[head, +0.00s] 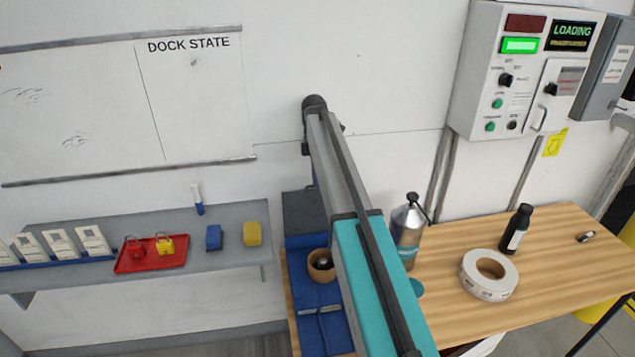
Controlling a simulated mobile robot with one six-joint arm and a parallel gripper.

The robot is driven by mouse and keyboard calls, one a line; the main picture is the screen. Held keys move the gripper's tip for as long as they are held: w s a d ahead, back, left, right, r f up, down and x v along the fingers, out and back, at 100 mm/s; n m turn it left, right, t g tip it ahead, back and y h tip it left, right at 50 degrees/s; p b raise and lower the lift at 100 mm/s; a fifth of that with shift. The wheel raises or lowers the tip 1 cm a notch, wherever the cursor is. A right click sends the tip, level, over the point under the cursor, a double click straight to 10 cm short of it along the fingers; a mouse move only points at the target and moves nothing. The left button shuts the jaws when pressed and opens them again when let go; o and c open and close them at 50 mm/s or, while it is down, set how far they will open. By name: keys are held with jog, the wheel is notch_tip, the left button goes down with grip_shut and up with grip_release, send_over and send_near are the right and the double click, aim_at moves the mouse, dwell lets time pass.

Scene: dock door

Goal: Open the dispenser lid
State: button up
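I cannot tell for certain which thing is the dispenser. A metal bottle (408,228) with a dark pump top stands upright on the wooden table, just right of my arm. A dark grey-blue box-like shape (298,212) stands at the table's back left against the wall, partly hidden by my arm. No lid can be made out clearly on it. My arm crosses the middle of the view, over the table, and covers part of what lies behind it. My gripper does not show.
A grey shelf (110,278) with a red tray (130,267) is at left. A control box (487,65) hangs at upper right.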

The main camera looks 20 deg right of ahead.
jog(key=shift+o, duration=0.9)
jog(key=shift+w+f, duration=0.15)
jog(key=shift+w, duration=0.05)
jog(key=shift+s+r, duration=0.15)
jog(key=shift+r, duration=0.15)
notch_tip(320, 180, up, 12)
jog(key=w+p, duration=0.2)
jog(key=p, duration=0.1)
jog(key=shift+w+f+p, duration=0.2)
jog(key=shift+p, duration=0.2)
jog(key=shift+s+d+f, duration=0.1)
